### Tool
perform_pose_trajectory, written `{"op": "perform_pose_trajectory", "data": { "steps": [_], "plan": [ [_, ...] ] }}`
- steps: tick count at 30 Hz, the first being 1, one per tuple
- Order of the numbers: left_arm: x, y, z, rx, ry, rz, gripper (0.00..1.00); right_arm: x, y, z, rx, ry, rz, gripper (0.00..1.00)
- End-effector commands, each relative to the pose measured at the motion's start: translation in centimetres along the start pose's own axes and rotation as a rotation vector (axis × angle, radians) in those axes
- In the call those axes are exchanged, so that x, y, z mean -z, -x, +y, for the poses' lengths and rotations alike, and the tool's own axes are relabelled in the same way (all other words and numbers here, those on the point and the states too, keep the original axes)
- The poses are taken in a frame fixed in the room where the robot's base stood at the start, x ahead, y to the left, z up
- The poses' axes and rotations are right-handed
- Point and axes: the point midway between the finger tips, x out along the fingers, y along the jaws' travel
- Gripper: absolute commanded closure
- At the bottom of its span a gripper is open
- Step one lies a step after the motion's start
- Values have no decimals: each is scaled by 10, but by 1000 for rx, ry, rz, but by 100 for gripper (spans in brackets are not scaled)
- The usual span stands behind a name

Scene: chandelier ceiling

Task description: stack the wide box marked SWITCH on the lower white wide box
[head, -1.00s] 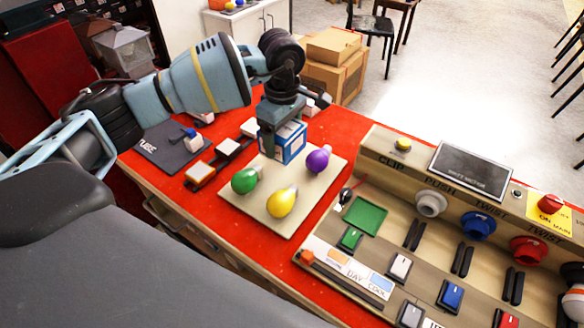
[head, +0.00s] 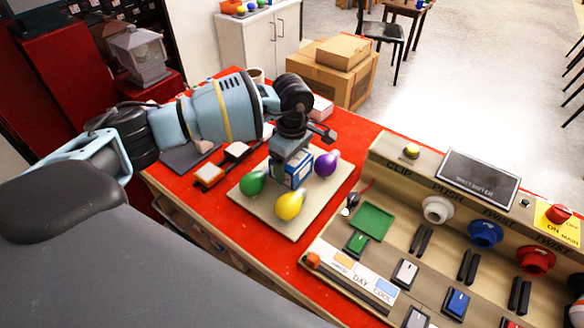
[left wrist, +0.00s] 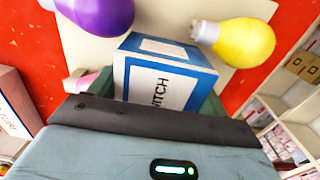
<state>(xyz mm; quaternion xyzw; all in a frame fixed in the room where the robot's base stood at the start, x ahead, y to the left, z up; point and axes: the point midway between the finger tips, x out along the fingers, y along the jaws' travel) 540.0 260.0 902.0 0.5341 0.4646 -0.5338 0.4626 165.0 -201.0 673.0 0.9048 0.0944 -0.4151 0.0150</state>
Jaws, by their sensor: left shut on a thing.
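The SWITCH box (head: 293,169) is white with blue edges. My left gripper (head: 292,160) is shut on it, between the green and purple bulbs in the head view. The left wrist view shows the lettering on the SWITCH box (left wrist: 160,72) facing the gripper, tilted in the picture; I cannot tell if it touches the board. A white box (head: 321,108) lies on the red table behind the gripper, partly hidden; I cannot tell if it is the lower wide box. A white box with red letters (left wrist: 14,112) shows at the left wrist view's left edge.
A cream board (head: 262,212) carries a green bulb (head: 252,182), a yellow bulb (head: 290,204) and a purple bulb (head: 327,163) close around the held box. A control console (head: 440,215) stands at right. Bare red table (head: 358,135) lies between the board and the console's back.

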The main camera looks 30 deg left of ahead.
Motion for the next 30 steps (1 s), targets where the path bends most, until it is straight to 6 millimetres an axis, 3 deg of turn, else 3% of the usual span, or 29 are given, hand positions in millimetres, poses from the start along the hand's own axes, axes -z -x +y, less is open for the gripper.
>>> {"op": "perform_pose_trajectory", "data": {
  "steps": [5,17,18,21,22,30],
  "plan": [
    [0,-21,0,0,1,-1,48,1,0,0,0,0,1,64],
    [0,-26,0,0,0,-1,48,-2,-1,-2,-1,-9,-2,64],
    [0,-25,0,-1,0,0,18,-1,-1,-2,-1,-9,-1,64],
    [0,-25,0,-1,0,0,5,-1,-1,-2,-1,-9,-1,64],
    [0,-25,0,-1,0,0,1,-1,-1,-2,-1,-9,0,64],
    [0,-24,0,-1,0,0,1,0,-1,-2,-1,-8,1,64]
  ]
}}
